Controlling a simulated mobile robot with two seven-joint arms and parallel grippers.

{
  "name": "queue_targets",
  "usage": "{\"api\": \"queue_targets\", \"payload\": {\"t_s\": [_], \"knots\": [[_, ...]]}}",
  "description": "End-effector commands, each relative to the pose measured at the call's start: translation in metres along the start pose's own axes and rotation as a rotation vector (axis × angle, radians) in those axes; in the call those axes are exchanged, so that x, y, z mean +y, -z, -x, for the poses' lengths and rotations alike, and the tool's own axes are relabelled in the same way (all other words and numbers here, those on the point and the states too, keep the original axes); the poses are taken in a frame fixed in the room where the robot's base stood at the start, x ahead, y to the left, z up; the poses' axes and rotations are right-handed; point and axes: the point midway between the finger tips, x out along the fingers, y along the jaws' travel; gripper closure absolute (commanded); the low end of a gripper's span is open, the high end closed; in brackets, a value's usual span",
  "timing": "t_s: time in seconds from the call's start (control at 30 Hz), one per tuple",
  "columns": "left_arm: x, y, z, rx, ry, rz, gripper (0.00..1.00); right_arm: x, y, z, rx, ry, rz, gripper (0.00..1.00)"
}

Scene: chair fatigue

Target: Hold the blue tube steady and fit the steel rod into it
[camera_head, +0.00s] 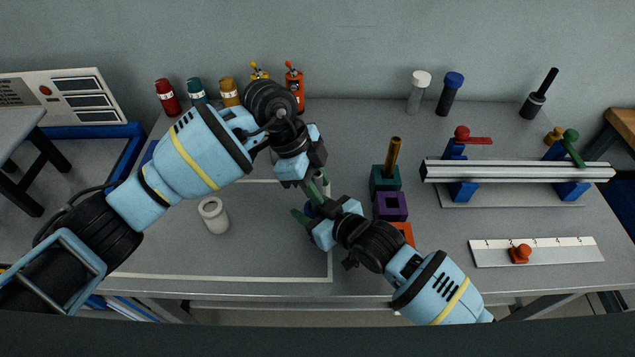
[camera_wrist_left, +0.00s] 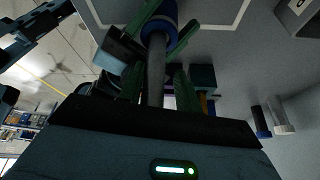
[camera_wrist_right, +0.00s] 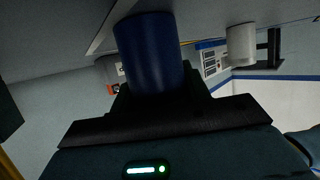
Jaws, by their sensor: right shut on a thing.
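The blue tube (camera_wrist_right: 152,55) is held in my right gripper (camera_head: 308,211); only a small part of it shows in the head view, between the green fingers. In the left wrist view its round end (camera_wrist_left: 158,27) faces that camera. The grey steel rod (camera_wrist_left: 155,75) runs in line with the tube and meets its mouth; how deep it sits cannot be told. My left gripper (camera_wrist_left: 158,88) is open around the rod, with a green finger on each side and narrow gaps between. The rod is mostly hidden in the head view.
A white cup (camera_head: 213,215) stands left of the grippers. A teal block with a brown peg (camera_head: 384,179), a purple square block (camera_head: 390,206) and an orange block stand close on the right. A silver rail (camera_head: 515,171) and a ruler strip (camera_head: 536,252) lie farther right. Bottles line the back.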

Motion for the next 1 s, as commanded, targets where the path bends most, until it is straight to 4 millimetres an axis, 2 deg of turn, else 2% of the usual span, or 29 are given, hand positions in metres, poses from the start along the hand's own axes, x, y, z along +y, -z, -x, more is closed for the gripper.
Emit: {"api": "queue_targets", "payload": {"t_s": [0.03, 0.27, 0.47, 0.8, 1.0], "knots": [[0.007, -0.002, -0.009, -0.005, -0.028, -0.001, 0.55, 0.005, 0.001, -0.001, 0.001, -0.007, -0.007, 0.77], [0.008, -0.001, -0.009, -0.004, -0.032, -0.002, 0.55, 0.007, 0.001, -0.001, 0.002, -0.011, -0.008, 0.77], [0.007, -0.001, 0.002, -0.003, -0.029, -0.003, 0.55, 0.008, 0.001, -0.001, 0.002, -0.012, -0.008, 0.77], [0.003, 0.0, 0.07, -0.003, -0.008, -0.002, 0.55, 0.005, 0.001, 0.0, 0.001, -0.007, -0.005, 0.77], [0.002, 0.0, 0.103, -0.002, -0.004, -0.001, 0.55, 0.004, 0.001, 0.0, 0.001, -0.006, -0.004, 0.77]]}}
